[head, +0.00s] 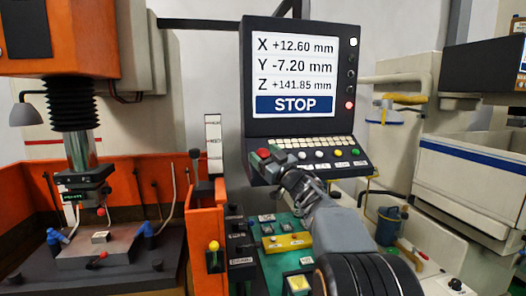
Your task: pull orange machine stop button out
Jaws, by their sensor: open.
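The orange machine (193,245) fills the left of the head view. Its black control console (247,90) hangs right of it, with a screen (295,76) that reads STOP. A red stop button (263,153) sits at the left end of the console's lower panel. My gripper (277,160) is open at this button, its fingers close to the right of it and partly in front of the panel. I cannot tell whether a finger touches the button or whether the button is pressed in.
White, yellow and green buttons (339,153) line the panel right of my gripper. Below lies a green surface (275,262) with small labelled boxes. A work block (95,245) is under the machine's head. A white machine (465,185) stands at the right.

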